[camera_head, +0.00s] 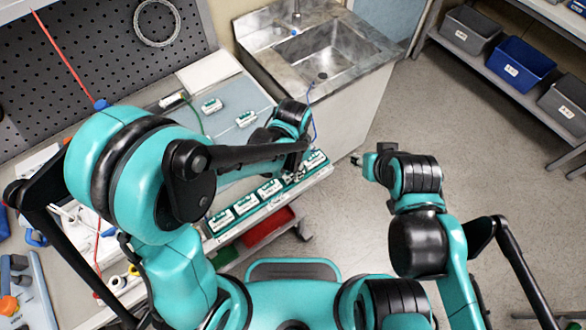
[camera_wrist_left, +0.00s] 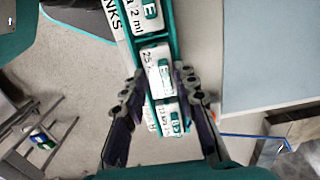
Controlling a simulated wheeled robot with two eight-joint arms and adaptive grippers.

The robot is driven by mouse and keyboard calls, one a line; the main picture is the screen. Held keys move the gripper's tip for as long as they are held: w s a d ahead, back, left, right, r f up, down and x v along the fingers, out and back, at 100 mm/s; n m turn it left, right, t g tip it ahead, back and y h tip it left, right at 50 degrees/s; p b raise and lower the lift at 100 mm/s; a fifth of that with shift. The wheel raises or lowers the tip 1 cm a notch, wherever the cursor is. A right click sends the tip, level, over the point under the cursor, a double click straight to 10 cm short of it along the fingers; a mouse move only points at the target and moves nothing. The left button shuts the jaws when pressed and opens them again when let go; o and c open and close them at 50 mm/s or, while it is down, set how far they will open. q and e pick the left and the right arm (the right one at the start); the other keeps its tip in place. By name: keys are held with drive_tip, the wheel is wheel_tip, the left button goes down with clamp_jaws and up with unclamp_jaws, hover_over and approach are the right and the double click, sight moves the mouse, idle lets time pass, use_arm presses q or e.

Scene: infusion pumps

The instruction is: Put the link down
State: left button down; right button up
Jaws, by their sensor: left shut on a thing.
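The link appears to be the long teal-edged rack (camera_head: 238,229) bearing several white and green labelled units, along the front of the workbench. In the left wrist view, the rack (camera_wrist_left: 172,30) runs away from me with large printed labels, one ending in "NKS". My left gripper (camera_head: 297,172) is at the rack's right end. In its wrist view, the gripper's fingers (camera_wrist_left: 160,95) are on either side of the rack, shut on it. I cannot tell whether the rack touches the bench. My right gripper (camera_head: 369,162) is apart over the floor; its opening is unclear.
Two small white and green units (camera_head: 211,105) (camera_head: 246,119) lie on the bench's blue-grey mat (camera_head: 228,100). A steel sink (camera_head: 325,52) stands behind. A red bin (camera_head: 268,227) is below the rack. Shelves with grey and blue bins (camera_head: 524,60) are at right. The floor between is clear.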

use_arm(q)
drive_tip(key=shift+s+a+r, duration=0.1)
drive_tip(key=shift+f, duration=0.25)
drive_tip(key=c, duration=1.2)
unclamp_jaws()
drive_tip(key=shift+r, duration=0.1)
drive_tip(key=shift+r, duration=0.1)
